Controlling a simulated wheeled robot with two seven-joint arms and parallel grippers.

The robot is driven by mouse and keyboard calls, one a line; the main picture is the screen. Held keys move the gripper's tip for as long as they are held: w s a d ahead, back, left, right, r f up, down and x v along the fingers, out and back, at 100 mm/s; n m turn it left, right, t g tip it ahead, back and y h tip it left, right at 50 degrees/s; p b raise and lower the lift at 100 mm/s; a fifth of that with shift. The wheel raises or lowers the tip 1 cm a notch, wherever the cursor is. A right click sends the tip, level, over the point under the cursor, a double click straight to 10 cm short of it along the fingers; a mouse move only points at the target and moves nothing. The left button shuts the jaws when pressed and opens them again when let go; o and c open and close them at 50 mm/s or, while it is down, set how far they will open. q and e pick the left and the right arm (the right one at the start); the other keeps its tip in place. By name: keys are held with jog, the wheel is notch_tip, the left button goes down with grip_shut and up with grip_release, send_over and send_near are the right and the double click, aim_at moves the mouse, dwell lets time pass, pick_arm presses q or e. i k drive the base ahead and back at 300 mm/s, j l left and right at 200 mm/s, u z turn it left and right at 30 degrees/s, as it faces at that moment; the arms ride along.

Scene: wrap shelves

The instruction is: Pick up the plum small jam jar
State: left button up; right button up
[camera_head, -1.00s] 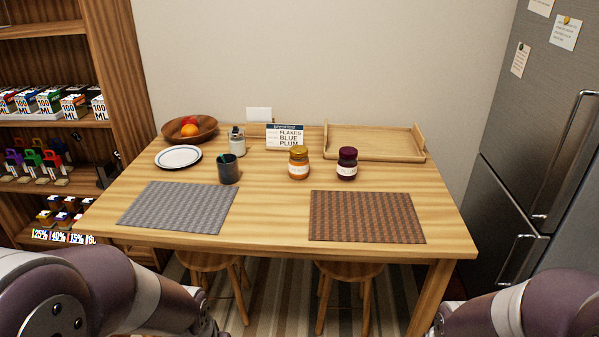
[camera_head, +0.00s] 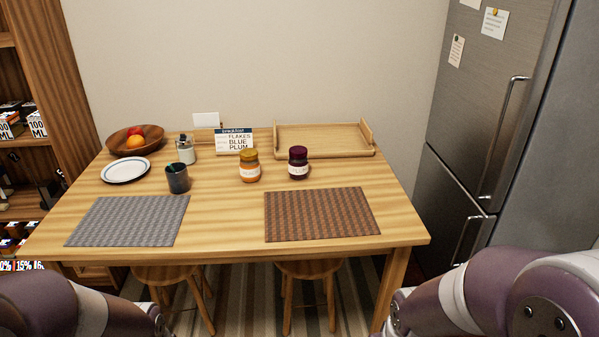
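The plum small jam jar (camera_head: 298,163) is dark purple with a dark lid and a pale label. It stands upright on the wooden table (camera_head: 222,220), behind the brown placemat and in front of the wooden tray. An orange jam jar (camera_head: 249,166) with a yellow lid stands just left of it, apart from it. My two arms show at the bottom left and bottom right corners, but neither gripper is in view.
A wooden tray (camera_head: 322,139) is behind the jars. A brown placemat (camera_head: 320,214), a grey placemat (camera_head: 128,220), a dark cup (camera_head: 177,178), a sign (camera_head: 234,141), a plate (camera_head: 125,170) and a fruit bowl (camera_head: 118,143) are on the table. A fridge (camera_head: 490,110) stands right; stools are under the table.

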aim_at(298, 167)
jog(key=i+j+z, duration=0.15)
jog(key=i+z, duration=0.25)
jog(key=i+j+z, duration=0.3)
jog(key=i+z, duration=0.15)
jog(key=i, duration=0.15)
